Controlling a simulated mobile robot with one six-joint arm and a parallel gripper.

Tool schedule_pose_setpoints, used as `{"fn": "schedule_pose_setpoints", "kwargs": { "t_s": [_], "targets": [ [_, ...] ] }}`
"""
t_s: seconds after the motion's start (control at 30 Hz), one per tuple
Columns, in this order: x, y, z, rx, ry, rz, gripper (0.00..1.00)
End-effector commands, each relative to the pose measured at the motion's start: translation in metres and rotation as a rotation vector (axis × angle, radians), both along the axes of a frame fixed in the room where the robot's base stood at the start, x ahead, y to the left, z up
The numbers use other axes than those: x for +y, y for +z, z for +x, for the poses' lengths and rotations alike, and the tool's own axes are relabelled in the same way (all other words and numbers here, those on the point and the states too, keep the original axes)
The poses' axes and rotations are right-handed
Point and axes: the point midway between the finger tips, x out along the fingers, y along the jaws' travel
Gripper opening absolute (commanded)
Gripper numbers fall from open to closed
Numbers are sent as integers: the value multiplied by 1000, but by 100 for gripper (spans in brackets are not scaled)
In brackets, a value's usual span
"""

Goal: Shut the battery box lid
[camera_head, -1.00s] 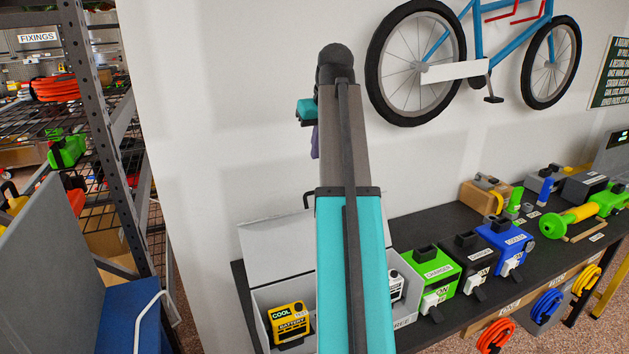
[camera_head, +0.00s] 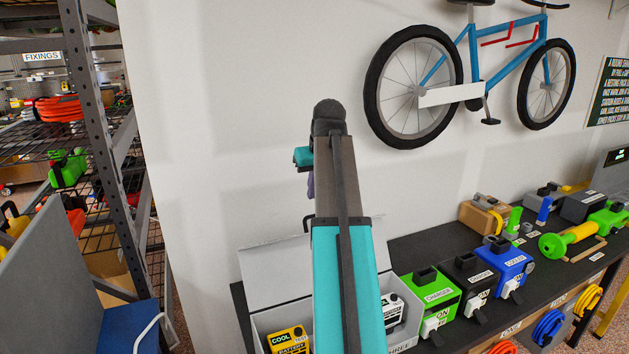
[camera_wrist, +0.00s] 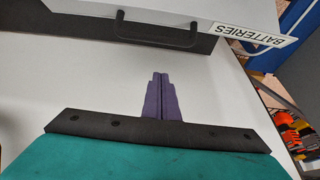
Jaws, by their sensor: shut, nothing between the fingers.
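The grey battery box (camera_head: 403,341) stands on the dark bench with its lid (camera_head: 285,262) raised at the back, against the wall side. Yellow and white batteries (camera_head: 288,341) show inside, and my arm hides the middle of the box. My gripper (camera_head: 310,187) is above the lid, its purple fingers partly hidden behind my arm. In the wrist view the fingers (camera_wrist: 160,78) are together and empty. A black handle (camera_wrist: 157,32) and a BATTERIES label (camera_wrist: 255,34) show beyond the fingertips, apart from them. The handle (camera_head: 307,218) also shows by the lid's top edge.
Green, black and blue chargers (camera_head: 430,292) stand right of the box on the bench (camera_head: 400,258). A bicycle (camera_head: 470,70) hangs on the wall above. A metal shelf rack (camera_head: 110,130) stands at the left.

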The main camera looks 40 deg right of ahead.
Motion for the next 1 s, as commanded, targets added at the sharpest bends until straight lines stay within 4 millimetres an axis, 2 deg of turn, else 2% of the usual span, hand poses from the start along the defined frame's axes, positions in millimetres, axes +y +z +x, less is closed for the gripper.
{"fn": "schedule_pose_setpoints", "kwargs": {
  "t_s": [0.37, 0.7, 1.0],
  "targets": [
    [-5, -35, 13, 2, 0, 1, 0],
    [6, -34, -14, 0, -2, 1, 0],
    [10, -35, -25, 0, -1, 0, 0]
  ]
}}
